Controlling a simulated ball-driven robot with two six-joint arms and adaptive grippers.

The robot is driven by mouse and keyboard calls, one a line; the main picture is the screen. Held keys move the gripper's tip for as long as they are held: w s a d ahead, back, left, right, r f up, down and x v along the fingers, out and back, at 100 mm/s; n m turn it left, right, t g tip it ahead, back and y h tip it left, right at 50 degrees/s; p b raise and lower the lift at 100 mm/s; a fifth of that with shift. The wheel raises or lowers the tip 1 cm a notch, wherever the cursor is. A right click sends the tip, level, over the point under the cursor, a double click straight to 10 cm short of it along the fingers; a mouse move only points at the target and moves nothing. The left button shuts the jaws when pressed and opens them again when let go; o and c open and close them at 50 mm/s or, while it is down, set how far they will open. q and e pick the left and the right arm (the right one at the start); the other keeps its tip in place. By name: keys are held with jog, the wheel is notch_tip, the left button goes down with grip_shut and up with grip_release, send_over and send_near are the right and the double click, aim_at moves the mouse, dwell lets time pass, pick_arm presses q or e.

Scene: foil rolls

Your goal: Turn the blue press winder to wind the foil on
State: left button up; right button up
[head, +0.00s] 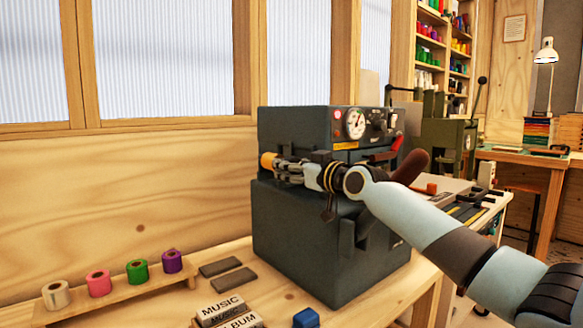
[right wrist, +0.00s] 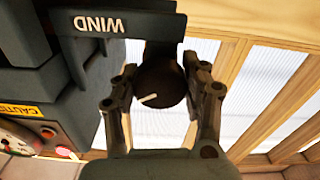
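The dark blue-grey press (head: 310,230) stands on the bench in the middle of the head view. My right gripper (head: 285,168) reaches across its front face from the right. In the right wrist view, the round dark winder knob (right wrist: 160,82) with a white pointer line sits between the two fingers (right wrist: 160,88). The fingers are close against both sides of the knob, below a plate marked WIND (right wrist: 100,22). The pointer slants toward the lower left. An orange roll end (head: 268,162) shows just past the gripper. My left gripper is not in view.
A wooden rack with cream (head: 56,294), pink (head: 98,282), green (head: 137,271) and purple (head: 172,261) foil rolls stands at the left. A gauge (head: 355,124) is on the press.

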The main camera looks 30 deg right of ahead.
jog(key=c, duration=0.4)
jog(key=shift+o, duration=0.2)
jog(key=shift+m, duration=0.4)
jog(key=m+p, duration=0.2)
jog(key=m, duration=0.3)
jog(key=shift+m, duration=0.3)
jog(key=m+p, duration=0.1)
jog(key=m, duration=0.3)
jog(key=shift+s+d+m+p, duration=0.15)
jog(key=shift+m+p, duration=0.4)
jog(key=shift+m, duration=0.65)
